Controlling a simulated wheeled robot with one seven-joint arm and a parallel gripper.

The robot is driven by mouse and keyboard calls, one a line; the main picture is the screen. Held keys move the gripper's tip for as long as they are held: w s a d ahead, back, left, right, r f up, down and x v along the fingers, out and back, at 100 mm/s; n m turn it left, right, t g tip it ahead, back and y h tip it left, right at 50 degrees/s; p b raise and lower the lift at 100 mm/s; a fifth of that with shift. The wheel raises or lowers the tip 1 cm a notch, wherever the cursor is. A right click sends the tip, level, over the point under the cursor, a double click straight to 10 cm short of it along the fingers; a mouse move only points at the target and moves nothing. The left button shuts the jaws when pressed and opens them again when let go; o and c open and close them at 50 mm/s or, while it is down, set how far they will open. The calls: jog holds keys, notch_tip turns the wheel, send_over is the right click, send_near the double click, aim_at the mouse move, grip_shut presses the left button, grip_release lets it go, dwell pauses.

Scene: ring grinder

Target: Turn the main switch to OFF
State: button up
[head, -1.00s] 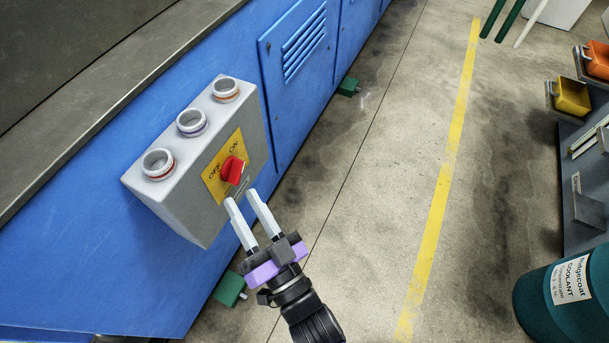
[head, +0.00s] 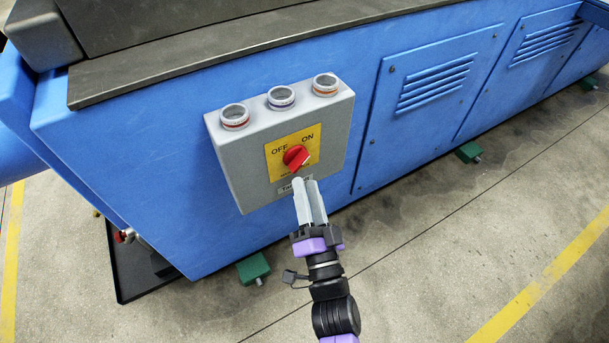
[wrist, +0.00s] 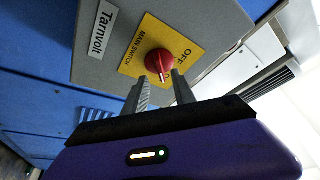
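The main switch is a red rotary knob (head: 296,158) on a yellow plate (head: 275,168) marked OFF at upper left and ON at upper right. In the head view its grip appears to slant up toward ON. The plate is on the front of a grey box (head: 235,175). My gripper (head: 306,182) is open and empty, its fingertips just below the knob in the head view. In the wrist view the red knob (wrist: 159,62) lies at the tips of the two parted fingers (wrist: 162,80). Whether they touch it cannot be told.
Several round ringed fittings, one of them at the middle (head: 281,97), stand on top of the box. The box is fixed to a blue machine side (head: 150,170). A grey ledge (head: 200,60) runs above. Open floor (head: 430,240) lies at right.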

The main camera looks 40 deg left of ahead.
aim_at(301, 166)
jog(key=shift+b+x, duration=1.2)
jog(key=shift+x, duration=1.2)
jog(key=shift+c, duration=0.2)
grip_shut()
